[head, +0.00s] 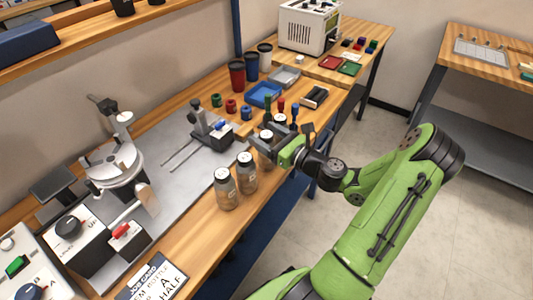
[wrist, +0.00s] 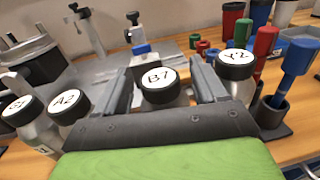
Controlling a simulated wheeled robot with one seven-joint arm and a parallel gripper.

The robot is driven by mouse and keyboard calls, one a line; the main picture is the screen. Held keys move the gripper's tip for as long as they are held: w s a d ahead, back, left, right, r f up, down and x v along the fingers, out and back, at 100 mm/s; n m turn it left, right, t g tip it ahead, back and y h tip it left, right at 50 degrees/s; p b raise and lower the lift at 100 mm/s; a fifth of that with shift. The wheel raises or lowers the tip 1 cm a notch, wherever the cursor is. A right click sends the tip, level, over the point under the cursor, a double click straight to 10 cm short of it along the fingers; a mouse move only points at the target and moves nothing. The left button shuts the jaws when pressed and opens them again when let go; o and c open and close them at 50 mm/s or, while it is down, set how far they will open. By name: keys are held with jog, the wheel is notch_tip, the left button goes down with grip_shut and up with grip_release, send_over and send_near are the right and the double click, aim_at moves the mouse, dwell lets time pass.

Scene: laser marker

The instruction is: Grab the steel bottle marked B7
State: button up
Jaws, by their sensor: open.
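The steel bottle marked B7 (wrist: 158,84) has a black cap with a white label and stands between the two fingers of my gripper (wrist: 160,72) in the wrist view. The fingers are open, one on each side of it. I cannot tell whether either finger touches the bottle. In the head view my gripper (head: 277,142) is at the row of bottles, and the bottle there (head: 265,157) is partly hidden by it. The lower part of B7 is hidden by the gripper body in the wrist view.
A bottle marked A2 (wrist: 70,108) and another bottle (wrist: 20,115) stand left of the gripper. A bottle with a label hard to read (wrist: 236,68) stands close on the right, beside a holder with blue and red tools. A laser fixture (head: 110,165) fills the bench's left.

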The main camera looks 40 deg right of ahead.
grip_shut()
dwell(0.3)
